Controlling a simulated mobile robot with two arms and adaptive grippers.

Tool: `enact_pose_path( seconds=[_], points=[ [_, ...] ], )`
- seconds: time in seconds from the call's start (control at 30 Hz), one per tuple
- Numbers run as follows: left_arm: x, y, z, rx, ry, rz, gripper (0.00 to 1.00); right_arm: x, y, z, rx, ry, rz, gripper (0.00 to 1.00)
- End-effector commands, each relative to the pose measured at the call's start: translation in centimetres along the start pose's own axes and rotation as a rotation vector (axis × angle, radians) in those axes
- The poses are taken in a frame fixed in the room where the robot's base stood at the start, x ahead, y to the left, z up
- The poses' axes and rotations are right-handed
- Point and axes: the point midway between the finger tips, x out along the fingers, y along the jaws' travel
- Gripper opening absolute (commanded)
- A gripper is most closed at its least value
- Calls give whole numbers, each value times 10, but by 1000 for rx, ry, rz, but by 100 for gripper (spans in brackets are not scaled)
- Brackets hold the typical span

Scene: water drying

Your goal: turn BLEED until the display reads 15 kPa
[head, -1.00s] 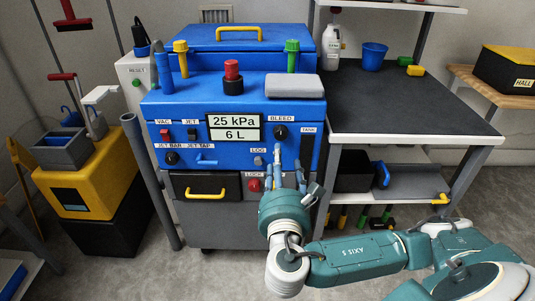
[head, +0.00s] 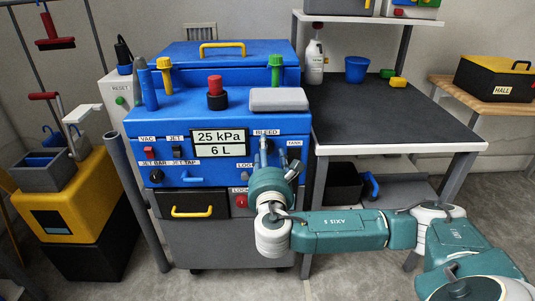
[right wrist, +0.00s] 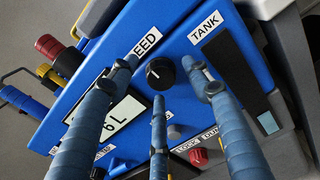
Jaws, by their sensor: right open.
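The BLEED knob (right wrist: 160,73) is black and round with a white pointer mark, on the blue front panel. My right gripper (right wrist: 168,80) is open, its blue fingers spread around the knob in the right wrist view; I cannot tell whether any finger touches it. In the head view, my right gripper (head: 278,158) is in front of the panel just below the BLEED label (head: 267,132) and hides most of the knob. The display (head: 219,142) reads 25 kPa above 6 L. My left gripper is not in view.
Left of the display are the VAC switch (head: 149,153) and JET switch (head: 176,151). The red LOCK button (right wrist: 198,157) is below the knob. The TANK strip (right wrist: 238,75) is to its right. A dark-topped bench (head: 390,120) stands right of the machine.

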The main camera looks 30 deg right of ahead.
Motion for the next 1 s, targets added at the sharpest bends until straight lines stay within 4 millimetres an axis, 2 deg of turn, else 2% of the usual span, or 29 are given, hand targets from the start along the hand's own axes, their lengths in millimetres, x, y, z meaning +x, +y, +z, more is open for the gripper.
enact_pose_path(
  seconds=[0.07,0.27,0.77,1.0],
  points=[
    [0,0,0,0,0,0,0,0,0,0,0,0,0,45],
    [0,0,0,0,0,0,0,0,0,0,0,-1,0,5],
    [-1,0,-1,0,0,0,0,0,0,3,50,-6,-1,4],
    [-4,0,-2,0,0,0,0,0,-1,4,147,-8,-3,4]
  ],
)
